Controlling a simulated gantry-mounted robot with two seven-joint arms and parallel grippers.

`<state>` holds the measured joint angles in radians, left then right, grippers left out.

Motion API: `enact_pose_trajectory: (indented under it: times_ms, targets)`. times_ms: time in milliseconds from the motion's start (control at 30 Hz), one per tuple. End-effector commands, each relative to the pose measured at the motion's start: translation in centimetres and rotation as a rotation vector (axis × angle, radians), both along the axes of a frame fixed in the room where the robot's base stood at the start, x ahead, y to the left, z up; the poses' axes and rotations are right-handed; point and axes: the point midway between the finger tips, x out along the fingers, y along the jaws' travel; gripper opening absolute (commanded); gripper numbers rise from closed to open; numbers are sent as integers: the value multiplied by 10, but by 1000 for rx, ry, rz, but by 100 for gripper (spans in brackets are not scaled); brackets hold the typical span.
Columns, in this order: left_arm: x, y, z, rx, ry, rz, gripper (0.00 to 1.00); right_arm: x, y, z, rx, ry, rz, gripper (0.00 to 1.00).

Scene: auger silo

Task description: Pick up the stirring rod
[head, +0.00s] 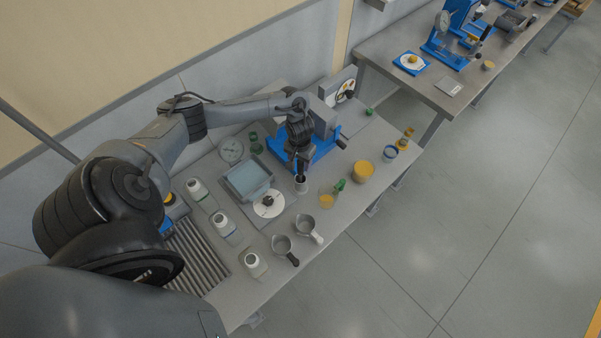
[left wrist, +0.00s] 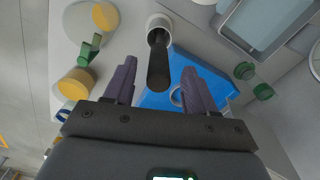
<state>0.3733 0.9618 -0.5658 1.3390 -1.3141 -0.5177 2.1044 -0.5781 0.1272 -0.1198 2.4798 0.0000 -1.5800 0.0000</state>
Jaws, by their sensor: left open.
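The stirring rod (left wrist: 158,66) is a dark, thick-handled rod standing in a small white cup (left wrist: 159,24) in the left wrist view. The cup also shows in the head view (head: 301,187), right under my left gripper (head: 301,167). In the left wrist view my left gripper (left wrist: 157,88) is open, with one purple-grey finger on each side of the rod handle. Clear gaps show between the handle and both fingers, and nothing is held. The rod's lower end is hidden inside the cup. My right gripper is not in view.
A blue-based machine (head: 318,146) stands close behind the gripper. A grey tray (head: 247,179) and a white dish (head: 268,204) are to the left. A yellow jar (head: 363,171) is to the right.

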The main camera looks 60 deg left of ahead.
Motion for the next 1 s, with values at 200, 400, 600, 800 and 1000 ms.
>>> enact_pose_trajectory:
  times_ms: [200,400,600,800,1000]
  targets:
    - [2,0,-27,-1,0,0,56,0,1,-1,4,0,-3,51]
    - [2,0,-33,1,-1,-1,56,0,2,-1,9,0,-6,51]
    - [2,0,-33,1,-1,-1,50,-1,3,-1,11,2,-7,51]
    - [2,0,-33,1,-1,-1,19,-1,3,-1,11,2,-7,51]
    - [2,0,-33,1,-1,-1,0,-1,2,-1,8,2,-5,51]
